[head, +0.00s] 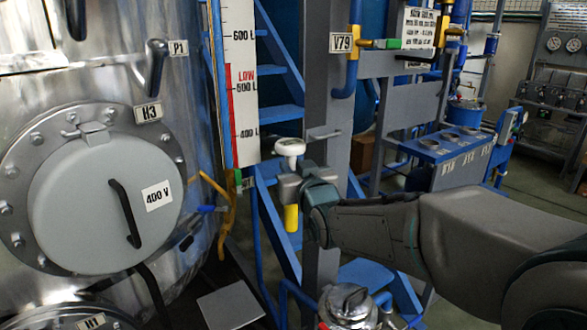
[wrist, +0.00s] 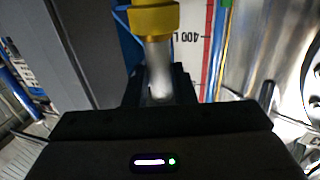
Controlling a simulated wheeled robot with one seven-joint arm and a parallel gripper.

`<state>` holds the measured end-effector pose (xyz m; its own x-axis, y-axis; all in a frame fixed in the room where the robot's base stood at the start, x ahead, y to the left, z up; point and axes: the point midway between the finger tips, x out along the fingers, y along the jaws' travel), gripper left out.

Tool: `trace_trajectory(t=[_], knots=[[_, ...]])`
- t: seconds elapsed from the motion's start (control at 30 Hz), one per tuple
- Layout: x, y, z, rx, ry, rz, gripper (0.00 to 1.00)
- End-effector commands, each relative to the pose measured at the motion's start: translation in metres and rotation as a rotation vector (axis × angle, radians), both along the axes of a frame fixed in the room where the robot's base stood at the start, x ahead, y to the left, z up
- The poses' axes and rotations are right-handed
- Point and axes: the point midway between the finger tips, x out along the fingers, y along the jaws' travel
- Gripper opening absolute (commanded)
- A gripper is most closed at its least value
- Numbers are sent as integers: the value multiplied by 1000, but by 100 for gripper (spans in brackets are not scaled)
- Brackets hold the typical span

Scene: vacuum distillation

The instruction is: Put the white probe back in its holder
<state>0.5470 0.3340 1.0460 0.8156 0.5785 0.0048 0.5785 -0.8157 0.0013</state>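The white probe (head: 290,148) stands upright in the head view, its rounded white head just above my gripper (head: 289,187). A yellow cylindrical part (head: 291,217) shows directly below the gripper, in line with the probe. In the wrist view, a pale shaft (wrist: 158,58) runs between the dark fingers of my gripper (wrist: 159,88), which look closed on it. The yellow part (wrist: 153,18) is at the far end of that shaft. I cannot tell whether the yellow part belongs to the probe or is a holder. The fingertips are partly hidden.
A grey post (head: 329,100) stands just behind the gripper, with blue stairs (head: 283,85) behind. A level gauge (head: 241,90) and a steel tank with a round hatch (head: 105,205) are at left. A blue rack with round openings (head: 445,160) stands right. A metal vessel (head: 347,303) is below.

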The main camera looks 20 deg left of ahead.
Motion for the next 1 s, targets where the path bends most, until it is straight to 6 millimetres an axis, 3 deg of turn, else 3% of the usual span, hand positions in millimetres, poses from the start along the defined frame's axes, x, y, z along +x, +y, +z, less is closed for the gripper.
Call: trace_trajectory(t=[0.03, 0.07, 0.47, 1.0], knots=[[0, 0, 1, 1, -1, 0, 38], [0, 0, 1, 1, -1, 0, 46], [-5, -3, 1, 0, 0, 0, 47], [-76, -55, 1, 2, -2, -1, 47]])
